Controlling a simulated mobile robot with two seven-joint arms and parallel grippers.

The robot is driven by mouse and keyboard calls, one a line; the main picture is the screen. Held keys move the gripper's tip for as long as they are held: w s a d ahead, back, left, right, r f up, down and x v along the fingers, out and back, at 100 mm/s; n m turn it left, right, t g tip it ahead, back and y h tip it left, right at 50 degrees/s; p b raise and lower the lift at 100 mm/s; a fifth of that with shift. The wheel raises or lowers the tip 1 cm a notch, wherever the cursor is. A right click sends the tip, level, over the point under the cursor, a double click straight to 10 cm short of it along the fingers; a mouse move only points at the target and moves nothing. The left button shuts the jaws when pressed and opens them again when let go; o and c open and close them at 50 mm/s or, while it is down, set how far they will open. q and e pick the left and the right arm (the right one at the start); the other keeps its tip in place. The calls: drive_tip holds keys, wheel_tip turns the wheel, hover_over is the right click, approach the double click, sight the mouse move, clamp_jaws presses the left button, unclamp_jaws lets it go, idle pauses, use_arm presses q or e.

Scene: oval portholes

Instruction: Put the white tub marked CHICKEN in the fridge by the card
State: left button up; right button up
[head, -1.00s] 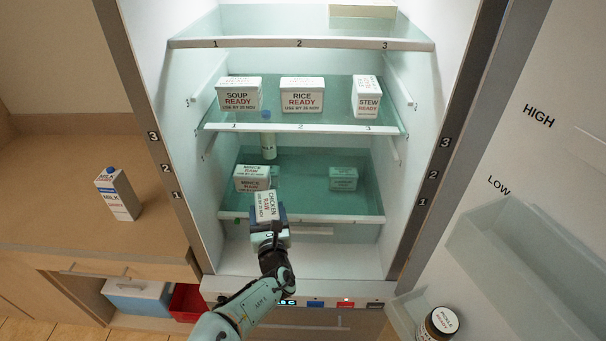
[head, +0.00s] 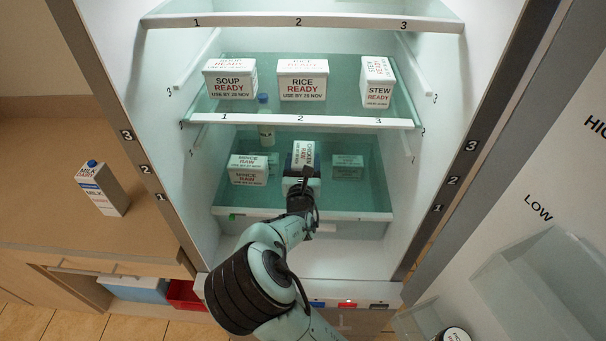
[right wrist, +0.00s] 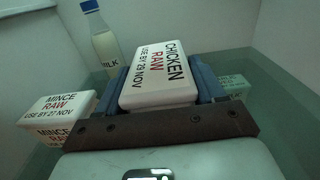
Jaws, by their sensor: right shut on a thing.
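The white tub marked CHICKEN RAW (head: 304,153) is in my right gripper (head: 301,176), inside the fridge at the lower shelf (head: 350,214). In the right wrist view the tub (right wrist: 160,75) sits between the blue fingers of the right gripper (right wrist: 164,90), its label reading USE BY 29 NOV. Whether the tub touches the shelf I cannot tell. A tub marked MINCE RAW (head: 248,176) stands to its left, and another tub (head: 347,168) to its right. My left gripper is not in view.
Tubs marked SOUP (head: 230,80), RICE (head: 302,82) and STEW (head: 377,85) stand on the shelf above. A milk bottle (right wrist: 101,42) stands behind the mince. The open door (head: 540,260) is at right. A milk carton (head: 103,190) stands on the counter.

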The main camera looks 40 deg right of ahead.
drive_tip(key=shift+f+b, duration=0.4)
drive_tip(key=shift+f, duration=1.45)
drive_tip(key=shift+w, duration=0.1)
drive_tip(key=shift+f, duration=0.15)
drive_tip(key=o, duration=1.4)
drive_tip(key=v, duration=1.2)
